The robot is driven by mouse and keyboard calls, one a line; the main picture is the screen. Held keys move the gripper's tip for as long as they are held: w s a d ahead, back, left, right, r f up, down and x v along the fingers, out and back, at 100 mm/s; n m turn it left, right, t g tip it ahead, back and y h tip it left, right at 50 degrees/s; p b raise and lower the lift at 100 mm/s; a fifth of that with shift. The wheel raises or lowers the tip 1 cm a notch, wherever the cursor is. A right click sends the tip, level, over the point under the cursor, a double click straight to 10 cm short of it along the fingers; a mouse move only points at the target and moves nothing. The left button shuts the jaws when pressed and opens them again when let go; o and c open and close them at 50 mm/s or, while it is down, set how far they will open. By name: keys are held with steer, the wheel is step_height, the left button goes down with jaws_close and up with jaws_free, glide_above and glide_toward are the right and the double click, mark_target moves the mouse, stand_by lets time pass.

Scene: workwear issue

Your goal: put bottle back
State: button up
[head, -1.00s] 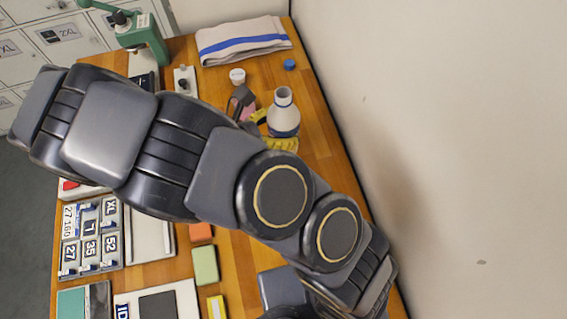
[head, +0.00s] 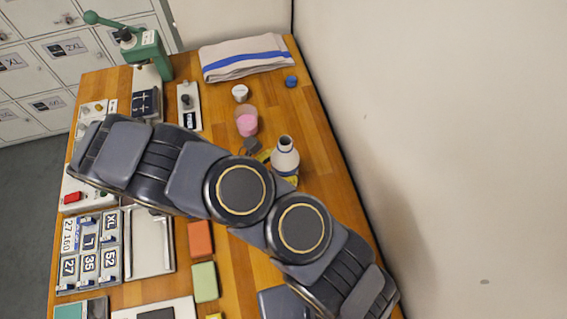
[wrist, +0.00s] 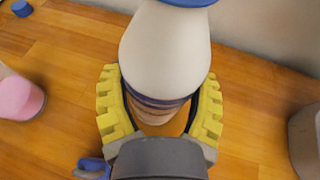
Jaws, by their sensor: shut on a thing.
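The white bottle (head: 285,160) has a narrow neck and blue bands, and stands roughly upright at the right side of the table in the head view. In the wrist view the bottle (wrist: 165,50) fills the upper middle. My gripper (wrist: 160,108) is shut on it, with yellow ribbed fingers on both sides of its banded part. In the head view my arm hides most of the gripper, with a little yellow showing beside the bottle. I cannot tell whether the bottle touches the table.
A pink-filled cup (head: 246,121), a white round pot (head: 240,92) and a blue cap (head: 291,81) stand behind the bottle. A folded towel (head: 245,58) lies at the back. A wall (head: 430,150) runs along the right edge. Bare wood (head: 300,110) lies behind the bottle.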

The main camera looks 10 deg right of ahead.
steer(key=shift+f, duration=0.1)
steer(key=o, duration=1.1)
steer(key=shift+o, duration=0.2)
